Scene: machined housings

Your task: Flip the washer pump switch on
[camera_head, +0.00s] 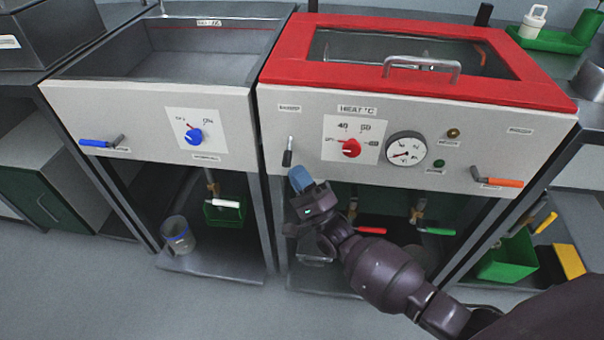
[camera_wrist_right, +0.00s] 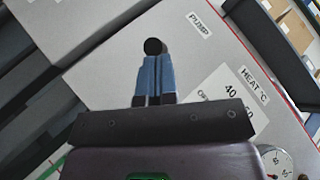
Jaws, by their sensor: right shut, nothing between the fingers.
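The washer's white front panel (camera_head: 463,138) carries a small lever switch (camera_head: 287,157) at its left end, under a label. The lever has a black grip and points down. In the right wrist view its round black end (camera_wrist_right: 153,46) shows just beyond my fingertips, and the label (camera_wrist_right: 200,25) reads PUMP. My right gripper (camera_head: 298,172) has blue fingers, shut and empty. It is just below the lever, pointing up at it. I cannot tell whether the fingertips touch it. My left gripper is out of view.
Right of the switch are a red dial (camera_head: 351,148), a round gauge (camera_head: 406,149) and an orange-handled lever (camera_head: 498,182). The red lid (camera_head: 430,84) is shut. An open basin unit (camera_head: 150,110) stands to the left. Red and green valve handles (camera_head: 371,230) lie below the panel.

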